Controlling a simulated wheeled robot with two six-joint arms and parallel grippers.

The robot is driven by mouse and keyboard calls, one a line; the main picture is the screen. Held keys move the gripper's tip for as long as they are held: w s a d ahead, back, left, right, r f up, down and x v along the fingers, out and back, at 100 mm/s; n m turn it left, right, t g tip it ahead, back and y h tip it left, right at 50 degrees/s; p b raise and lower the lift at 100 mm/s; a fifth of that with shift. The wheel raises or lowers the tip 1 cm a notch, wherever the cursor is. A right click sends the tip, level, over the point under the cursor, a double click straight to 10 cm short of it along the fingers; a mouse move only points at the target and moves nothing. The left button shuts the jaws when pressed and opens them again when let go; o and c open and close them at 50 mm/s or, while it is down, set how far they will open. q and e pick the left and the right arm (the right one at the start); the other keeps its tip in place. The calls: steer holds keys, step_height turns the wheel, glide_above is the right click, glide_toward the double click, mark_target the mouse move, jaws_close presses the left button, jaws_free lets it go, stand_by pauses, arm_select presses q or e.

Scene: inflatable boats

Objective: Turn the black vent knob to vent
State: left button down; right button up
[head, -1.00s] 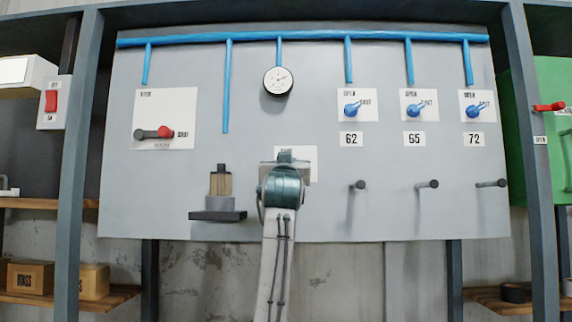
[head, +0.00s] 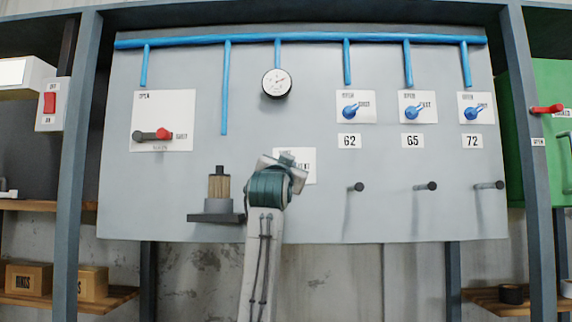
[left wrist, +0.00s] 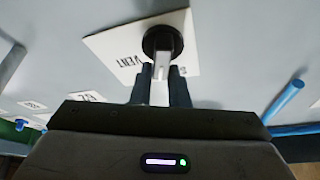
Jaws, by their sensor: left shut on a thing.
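The black vent knob (left wrist: 160,40) shows in the left wrist view on a white label plate (left wrist: 112,42) printed VENT. A pale grey bar stands out in front of the knob, between my fingers. My left gripper (left wrist: 160,82) is shut on the knob there. In the head view my left wrist hides the knob; only part of its label plate (head: 308,168) shows to the right of the wrist. The wrist is tilted there. The knob's exact pointing is hard to read. My right gripper is in neither view.
A gauge (head: 276,83) and blue pipes (head: 300,41) are above. Left are a black and red lever (head: 152,134) and a small bracket shelf (head: 216,217) with a brush-like item. Right are several blue valves (head: 350,112) over pegs (head: 357,187).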

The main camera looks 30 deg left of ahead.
arm_select(q)
steer(key=shift+w+d+f+m+g+h+p, duration=0.15)
steer(key=shift+m+h+p, duration=0.7)
steer(key=shift+m, duration=1.15)
steer(key=shift+w+d+f+m+g+h+p, duration=0.1)
steer(key=shift+f+m+g+h+p, duration=0.2)
steer(key=shift+m+h+p, duration=1.15)
steer(key=shift+w+d+f+m+g+h+p, duration=0.1)
steer(key=shift+d+f+m+g+h+p, duration=0.15)
steer(key=shift+m, duration=2.3)
steer(key=shift+a, duration=0.1)
steer(key=c, duration=1.5)
jaws_free()
steer(key=shift+s, duration=0.1)
steer(key=shift+c, duration=0.2)
steer(key=shift+o, duration=0.7)
steer(key=shift+a, duration=0.25)
